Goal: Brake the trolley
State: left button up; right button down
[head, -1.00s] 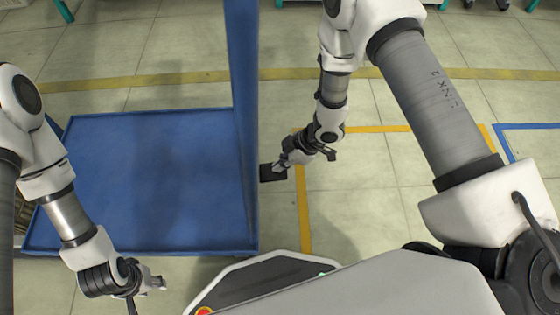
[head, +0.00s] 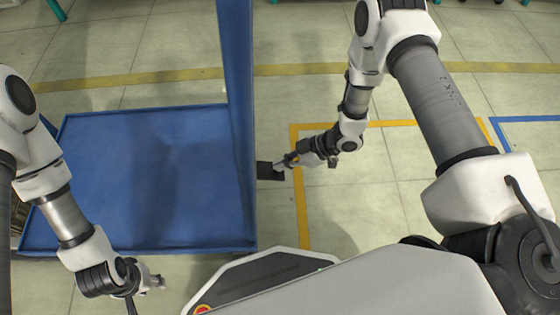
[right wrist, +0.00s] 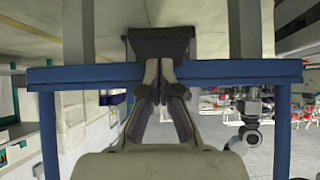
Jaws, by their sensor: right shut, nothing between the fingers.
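The blue trolley (head: 150,215) stands left of centre in the head view, with a tall blue upright (head: 237,90) on its right side.
Yellow floor tape (head: 302,200) runs right of the trolley, and blue tape (head: 535,119) lies further right. The tiled floor (head: 400,195) right of my right gripper is clear.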

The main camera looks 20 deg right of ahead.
jog(key=shift+d+f+y, duration=0.1)
jog(key=shift+f+y, duration=0.2)
jog(key=shift+f, duration=0.05)
pick_arm(q)
jog(key=shift+f, duration=0.15)
pick_arm(e)
jog(key=shift+f, duration=0.2)
jog(key=shift+d+f, duration=0.1)
jog(key=shift+f, duration=0.1)
jog(key=shift+s, duration=0.1)
